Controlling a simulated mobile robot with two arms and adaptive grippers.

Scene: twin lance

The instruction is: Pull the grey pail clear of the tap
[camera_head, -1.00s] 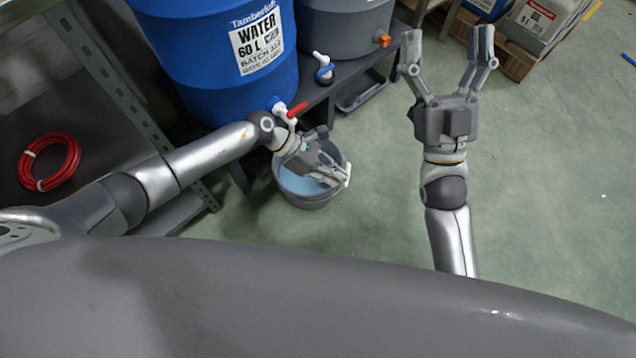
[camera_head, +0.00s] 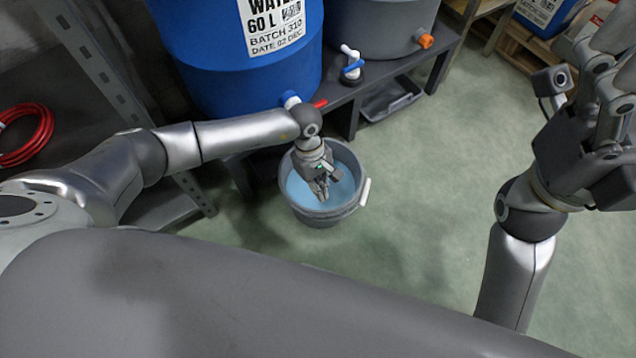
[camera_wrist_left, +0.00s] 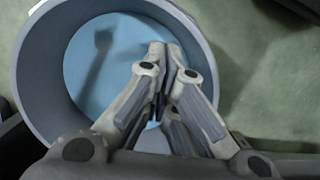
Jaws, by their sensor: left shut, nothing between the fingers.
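The grey pail (camera_head: 347,216) stands on the floor below the blue barrel, with a pale blue surface inside and a white grip (camera_head: 365,191) at its right rim. In the left wrist view the pail (camera_wrist_left: 37,75) fills the left half. The tap (camera_head: 292,100) with its red lever (camera_head: 320,103) sits low on the barrel, partly hidden by my left arm. My left gripper (camera_head: 321,191) is shut and empty, pointing down over the pail's opening; its fingers also show in the left wrist view (camera_wrist_left: 167,57). My right gripper (camera_head: 612,80) is cut off at the right edge, far from the pail; its opening is unclear.
The blue barrel (camera_head: 235,75) and a grey tank (camera_head: 375,28) with a blue-levered tap (camera_head: 352,64) stand on a dark bench (camera_head: 350,98). A metal shelf with a red hose coil (camera_head: 25,135) is at left. The green floor right of the pail is clear.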

